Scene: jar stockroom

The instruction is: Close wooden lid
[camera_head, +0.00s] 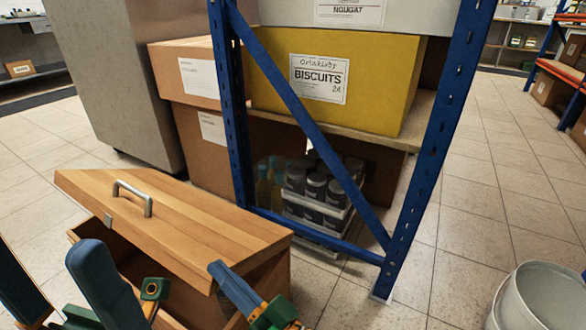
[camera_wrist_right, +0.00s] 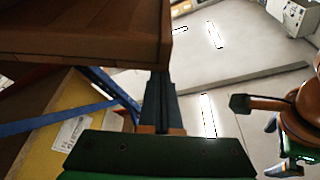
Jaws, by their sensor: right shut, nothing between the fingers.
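The wooden chest (camera_head: 277,280) stands on the floor at the lower left of the head view. Its plank lid (camera_head: 195,220) is partly open, its front edge raised above the box, with a dark gap below it. The lid has a metal handle (camera_head: 132,197) on top and a small metal latch plate (camera_head: 108,221) at the front edge. My right gripper (camera_head: 217,268) is shut and empty by the lid's near right corner. In the right wrist view its fingers (camera_wrist_right: 158,80) are together beside the lid (camera_wrist_right: 80,30); I cannot tell whether they touch.
A blue metal rack (camera_head: 425,150) stands behind the chest, with a yellow biscuits box (camera_head: 385,85) on its shelf and dark jars below. Cardboard boxes (camera_head: 185,75) are beside it. A white bucket (camera_head: 545,298) stands at the lower right. Tiled floor between is clear.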

